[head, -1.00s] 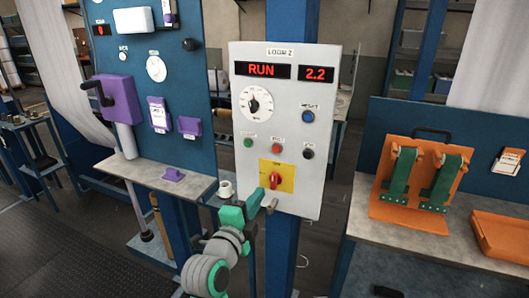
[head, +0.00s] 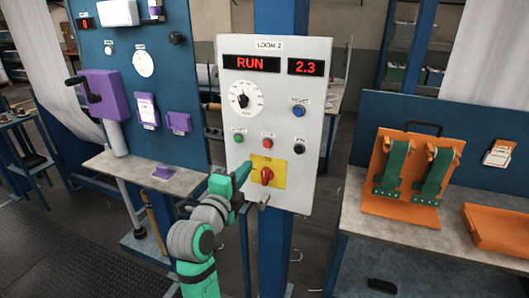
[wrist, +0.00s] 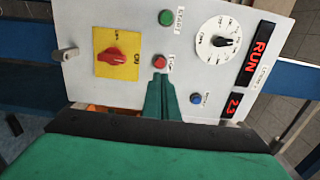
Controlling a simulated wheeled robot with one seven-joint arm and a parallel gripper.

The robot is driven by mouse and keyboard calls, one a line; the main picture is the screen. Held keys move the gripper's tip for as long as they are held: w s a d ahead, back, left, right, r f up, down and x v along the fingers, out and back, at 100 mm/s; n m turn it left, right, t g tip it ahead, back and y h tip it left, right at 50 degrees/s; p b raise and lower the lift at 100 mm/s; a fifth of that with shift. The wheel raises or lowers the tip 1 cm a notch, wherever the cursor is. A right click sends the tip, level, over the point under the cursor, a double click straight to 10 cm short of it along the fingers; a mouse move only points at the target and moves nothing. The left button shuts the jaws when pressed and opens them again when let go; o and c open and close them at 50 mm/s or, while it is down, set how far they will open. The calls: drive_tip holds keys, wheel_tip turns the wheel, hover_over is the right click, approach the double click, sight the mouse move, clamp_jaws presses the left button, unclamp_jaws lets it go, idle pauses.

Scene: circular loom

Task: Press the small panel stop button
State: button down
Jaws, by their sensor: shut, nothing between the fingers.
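The small red stop button (head: 267,143) sits in the middle of the light grey loom panel (head: 312,180), above the yellow plate with the red rotary switch (head: 266,175). It also shows in the wrist view (wrist: 159,62), just beyond my fingertips. My gripper (head: 243,168) is shut and empty, in front of the panel, lower left of the button in the head view. In the wrist view its green fingers (wrist: 160,82) point at the button; I cannot tell whether they touch it. The display (head: 252,64) reads RUN, with 2.3 beside it.
A green button (head: 239,138), a black button (head: 299,146) and a blue button (head: 298,110) surround the stop button. A dial (head: 245,100) is above left. A grey peg or latch (wrist: 65,54) sticks out from the panel edge. An orange rack stands on the right bench (head: 365,232).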

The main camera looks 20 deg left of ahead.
approach(266, 145)
drive_tip(key=w, duration=0.2)
drive_tip(key=w+d, duration=0.1)
drive_tip(key=w, duration=0.2)
drive_tip(key=shift+w+d, duration=0.1)
drive_tip(key=shift+w, duration=0.45)
drive_tip(key=shift+w+a, duration=0.1)
drive_tip(key=shift+a, duration=0.6)
drive_tip(key=shift+d, duration=0.2)
